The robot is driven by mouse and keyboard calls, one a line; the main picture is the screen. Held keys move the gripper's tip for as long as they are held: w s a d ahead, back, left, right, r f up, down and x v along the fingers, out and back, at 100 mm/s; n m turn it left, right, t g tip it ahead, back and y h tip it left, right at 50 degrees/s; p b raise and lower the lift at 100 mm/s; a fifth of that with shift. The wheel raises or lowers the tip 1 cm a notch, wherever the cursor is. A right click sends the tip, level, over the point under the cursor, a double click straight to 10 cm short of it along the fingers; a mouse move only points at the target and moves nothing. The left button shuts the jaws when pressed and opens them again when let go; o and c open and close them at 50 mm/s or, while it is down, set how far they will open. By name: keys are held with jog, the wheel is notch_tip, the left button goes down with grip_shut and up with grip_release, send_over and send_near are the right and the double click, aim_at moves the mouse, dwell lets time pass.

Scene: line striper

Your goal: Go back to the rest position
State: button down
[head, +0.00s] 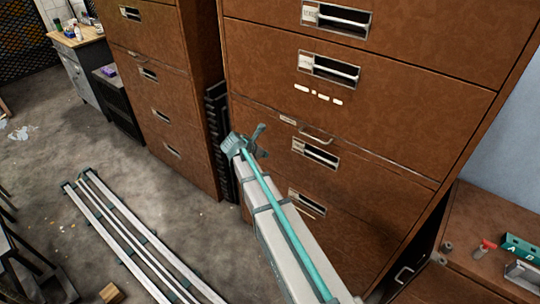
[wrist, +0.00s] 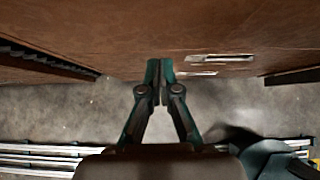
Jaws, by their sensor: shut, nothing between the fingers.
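My gripper (wrist: 160,64) shows in the middle of the wrist view. Its two dark teal fingers meet at the tips, with nothing between them. Bare grey floor and a brown cabinet front lie behind the fingertips. In the head view a long grey and teal part reaches up from the bottom toward the centre, in front of the brown cabinet (head: 365,125). The fingers cannot be made out clearly there.
Another brown cabinet (head: 155,100) stands to the left. Silver rails (head: 125,235) lie along the floor. A wooden block (head: 112,293) sits near the bottom. A brown surface at right holds a red-topped item (head: 486,247) and a teal box (head: 522,249). Open floor (head: 50,150) spreads at left.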

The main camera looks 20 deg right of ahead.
jog(key=b+v, duration=0.1)
jog(key=v, duration=0.5)
jog(key=s+a+f+m+g+y, duration=0.3)
jog(key=s+f+m, duration=0.6)
jog(key=s+f, duration=0.25)
jog(key=s+a+f+m+g+y, duration=0.2)
jog(key=s+a+f+m, duration=0.1)
jog(key=s+f+m, duration=0.9)
jog(key=s+a+f+m+g+y, duration=0.1)
jog(key=s+f, duration=0.3)
jog(key=s, duration=0.6)
jog(key=s+a+f+m+g+y, duration=0.1)
jog(key=s+f+g, duration=0.2)
jog(key=s, duration=0.7)
jog(key=s+a+f+m+g, duration=0.1)
jog(key=s+f+g, duration=0.1)
jog(key=s+f, duration=0.5)
jog(key=s, duration=0.3)
jog(key=shift+y, duration=0.4)
jog(key=c, duration=1.9)
grip_release()
